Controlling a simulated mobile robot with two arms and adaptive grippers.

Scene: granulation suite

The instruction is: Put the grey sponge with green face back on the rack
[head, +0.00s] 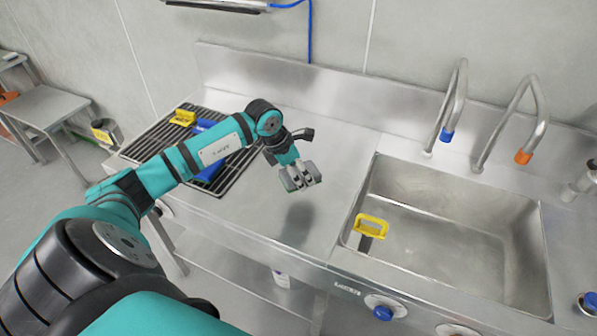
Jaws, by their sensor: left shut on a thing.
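My left gripper (301,178) is in the air over the steel counter, between the rack and the sink, pointing down. It is shut on a small grey thing, mostly hidden by the fingers, with a trace of green at its left edge; this fits the grey sponge with green face (287,185). The black slatted rack (150,146) lies on the counter to the left, partly hidden behind my left arm. The gripper is to the right of the rack and apart from it. My right gripper is not in view.
On the rack are a yellow-handled item (183,118) and blue items (208,172). A yellow-handled tool (371,224) is at the left side of the sink basin (450,235). Two taps (452,105) rise behind the sink. The counter between rack and sink is clear.

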